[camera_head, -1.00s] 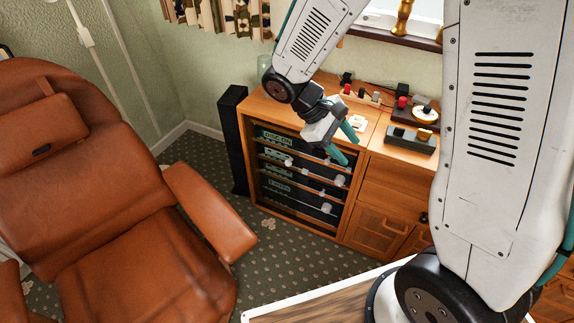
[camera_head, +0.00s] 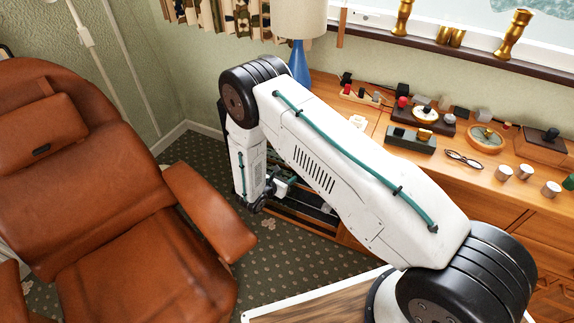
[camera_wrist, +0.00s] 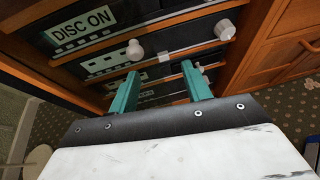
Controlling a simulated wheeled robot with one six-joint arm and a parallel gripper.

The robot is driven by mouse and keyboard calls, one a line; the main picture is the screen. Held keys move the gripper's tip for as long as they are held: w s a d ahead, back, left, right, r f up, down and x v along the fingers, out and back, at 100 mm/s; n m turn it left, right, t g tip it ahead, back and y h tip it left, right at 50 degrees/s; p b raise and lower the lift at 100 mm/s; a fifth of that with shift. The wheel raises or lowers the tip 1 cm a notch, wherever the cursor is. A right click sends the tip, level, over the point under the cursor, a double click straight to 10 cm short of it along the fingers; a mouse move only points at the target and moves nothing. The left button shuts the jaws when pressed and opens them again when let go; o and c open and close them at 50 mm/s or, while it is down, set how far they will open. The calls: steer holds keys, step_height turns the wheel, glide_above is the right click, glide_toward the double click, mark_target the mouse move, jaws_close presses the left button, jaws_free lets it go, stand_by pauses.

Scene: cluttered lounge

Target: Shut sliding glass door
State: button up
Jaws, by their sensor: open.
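The wooden cabinet (camera_head: 300,226) with dark electronics units stands against the wall, mostly hidden behind my arm in the head view. In the wrist view its dark front (camera_wrist: 115,64) shows shelf edges, a "DISC ON" label (camera_wrist: 82,28) and white knobs, one at left (camera_wrist: 134,48) and one at right (camera_wrist: 225,30). I cannot make out the glass door's edges or how far it stands open. My gripper (camera_wrist: 160,72) is open and empty, its two teal fingers apart and pointing at the cabinet front below the left knob. I cannot tell whether they touch it.
A brown leather armchair (camera_head: 110,230) stands at left, close to my arm. A blue lamp (camera_head: 299,62) and several small items stand on the wooden top (camera_head: 455,180). Wooden drawers (camera_wrist: 292,60) adjoin the cabinet at right.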

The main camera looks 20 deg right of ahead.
mark_target(287, 164)
steer(key=shift+n+t+y, duration=0.4)
steer(key=shift+n+t, duration=0.2)
steer(key=w+d, duration=0.1)
steer(key=w, duration=0.1)
steer(key=w+d+f, duration=0.1)
steer(key=w, duration=0.2)
steer(key=w+d+f, duration=0.1)
steer(key=w, duration=0.1)
steer(key=shift+w+f, duration=0.1)
steer(key=shift+w, duration=0.3)
steer(key=shift+c, duration=0.2)
jaws_close()
